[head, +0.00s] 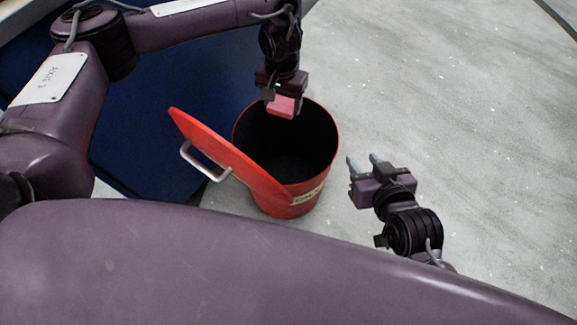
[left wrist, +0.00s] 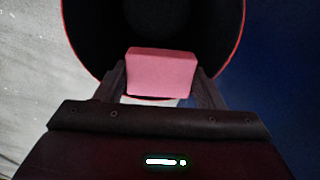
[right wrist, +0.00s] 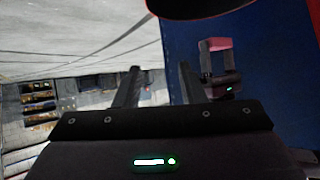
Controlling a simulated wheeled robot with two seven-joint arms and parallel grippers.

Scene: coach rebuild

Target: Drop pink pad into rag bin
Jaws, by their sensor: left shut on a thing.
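The pink pad (head: 281,106) is a small block held in my left gripper (head: 284,98), which is shut on it. In the head view it hangs over the far rim of the red rag bin (head: 328,160). In the left wrist view the pad (left wrist: 161,73) sits between the two fingers, with the dark inside of the bin beyond it. The bin's red lid (head: 225,155) with a metal handle is swung open to the left. My right gripper (head: 364,163) is open and empty, right of the bin. The right wrist view shows its fingers apart (right wrist: 158,88).
A dark blue panel (head: 140,110) stands left of the bin. The speckled grey floor (head: 450,90) is clear to the right. In the right wrist view, shelves with several items (right wrist: 40,110) show in the distance.

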